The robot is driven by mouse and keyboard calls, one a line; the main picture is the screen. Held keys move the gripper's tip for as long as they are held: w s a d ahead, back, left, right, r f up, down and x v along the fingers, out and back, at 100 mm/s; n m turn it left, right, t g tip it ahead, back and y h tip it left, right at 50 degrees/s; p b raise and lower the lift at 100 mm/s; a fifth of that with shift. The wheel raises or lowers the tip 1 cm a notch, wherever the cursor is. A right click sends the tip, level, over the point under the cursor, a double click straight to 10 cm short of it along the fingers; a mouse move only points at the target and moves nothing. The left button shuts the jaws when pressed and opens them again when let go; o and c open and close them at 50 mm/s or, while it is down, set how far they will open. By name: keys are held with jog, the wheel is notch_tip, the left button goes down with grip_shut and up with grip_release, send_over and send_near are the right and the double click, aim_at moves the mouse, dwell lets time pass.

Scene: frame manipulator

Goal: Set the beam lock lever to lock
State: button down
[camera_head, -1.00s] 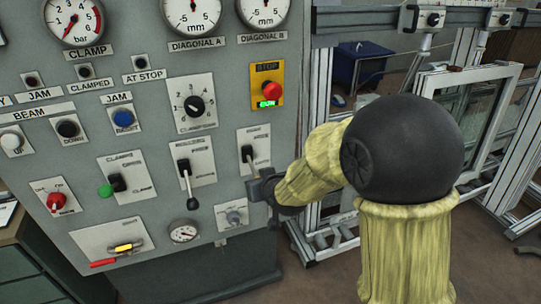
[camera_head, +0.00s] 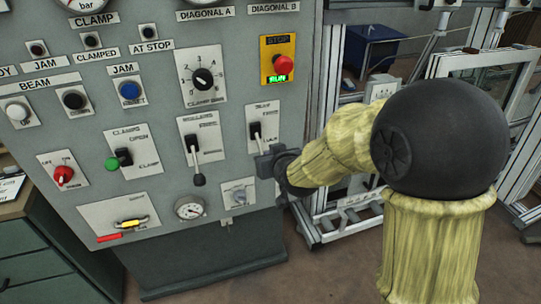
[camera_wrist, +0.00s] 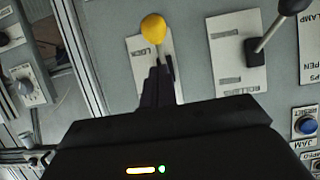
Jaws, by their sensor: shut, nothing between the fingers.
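The lock lever's pale plate (camera_head: 263,116) is on the right of the grey panel in the head view, with a black lever base (camera_head: 255,131). In the wrist view the lever has a yellow knob (camera_wrist: 153,27) beside the word LOCK on its plate (camera_wrist: 135,52). In the head view the knob is hidden behind my gripper (camera_head: 264,162). My gripper is shut and empty, at the lower part of the plate. In the wrist view its dark fingertips (camera_wrist: 158,77) are close to the lever shaft below the knob; I cannot tell whether they touch.
The rollers lever (camera_head: 197,160) with a black knob stands just left, pointing down. A small grey knob plate (camera_head: 238,191) is below my gripper. The red stop button (camera_head: 283,64) is above. Metal framing (camera_head: 322,130) stands right of the panel.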

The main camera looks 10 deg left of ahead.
jog(key=f+p+v, duration=0.1)
jog(key=v, duration=1.2)
jog(key=shift+s+d+f, duration=0.2)
jog(key=shift+s+f, duration=0.05)
jog(key=shift+s, duration=0.2)
jog(key=s+d+f+m+g+h, duration=0.2)
jog(key=s+d+f+g, duration=0.15)
jog(key=d, duration=0.35)
jog(key=s+d+f+m+g+h, duration=0.2)
jog(key=d+f, duration=0.2)
jog(key=d, duration=0.3)
jog(key=s+d+f+m+g+h, duration=0.2)
jog(key=s+d+f+g, duration=0.15)
jog(key=d, duration=0.25)
notch_tip(320, 180, up, 15)
jog(key=t+p, duration=0.1)
jog(key=p, duration=1.4)
